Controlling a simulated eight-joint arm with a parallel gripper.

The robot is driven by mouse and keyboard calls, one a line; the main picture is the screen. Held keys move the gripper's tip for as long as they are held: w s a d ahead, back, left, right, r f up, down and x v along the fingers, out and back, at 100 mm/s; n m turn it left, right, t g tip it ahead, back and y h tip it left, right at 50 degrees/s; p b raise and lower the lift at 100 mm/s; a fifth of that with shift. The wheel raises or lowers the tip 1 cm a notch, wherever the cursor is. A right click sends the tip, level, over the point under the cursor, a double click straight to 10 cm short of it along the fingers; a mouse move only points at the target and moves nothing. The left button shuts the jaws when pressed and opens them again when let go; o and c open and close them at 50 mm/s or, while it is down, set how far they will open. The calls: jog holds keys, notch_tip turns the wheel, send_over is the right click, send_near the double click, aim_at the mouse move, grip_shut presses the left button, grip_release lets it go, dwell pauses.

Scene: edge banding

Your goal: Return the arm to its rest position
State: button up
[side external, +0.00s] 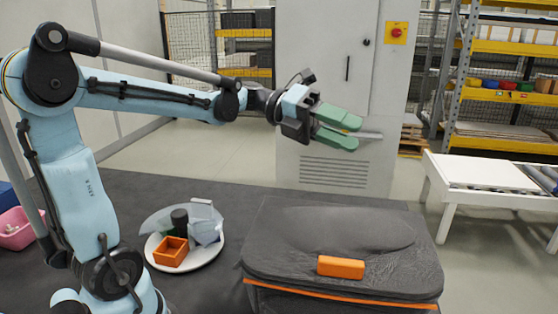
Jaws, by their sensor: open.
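My gripper (350,131), with two green fingers, is in the side external view, raised high above the table. Its fingers are apart and nothing is between them. My light blue arm stretches from the left, with its forearm nearly level. No object touches the gripper. The rest position itself is not marked in the view.
Below the gripper stands a dark grey fabric case (330,235) with an orange block (341,267) on top. A white round plate (215,248) holds an orange open box (171,251), a dark cylinder (180,219) and clear pieces. A pink bin (18,233) is far left. A grey cabinet (335,90) stands behind.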

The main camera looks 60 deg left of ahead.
aim_at(324, 258)
jog(key=s+d+f+m+t+y, duration=0.1)
jog(key=s+d+f+m, duration=0.1)
jog(key=s+d+f, duration=0.1)
jog(key=s+d+f+m+y, duration=0.1)
jog(key=s+d+f+m, duration=0.2)
jog(key=f, duration=0.3)
jog(key=s+d+f+m+t+y, duration=0.1)
jog(key=s+d+f+m+y, duration=0.1)
jog(key=s+d+f, duration=0.1)
jog(key=shift+s+f+m+t, duration=0.1)
jog(key=shift+f+m+t, duration=0.2)
jog(key=shift+f, duration=0.45)
jog(key=shift+s+d+f+m+y, duration=0.1)
jog(key=shift+d+f+m+y, duration=0.15)
jog(key=shift+f, duration=0.5)
jog(key=shift+s+f+m+y, duration=0.15)
jog(key=shift+f+m, duration=0.2)
jog(key=shift+f, duration=0.35)
jog(key=shift+w+r, duration=0.1)
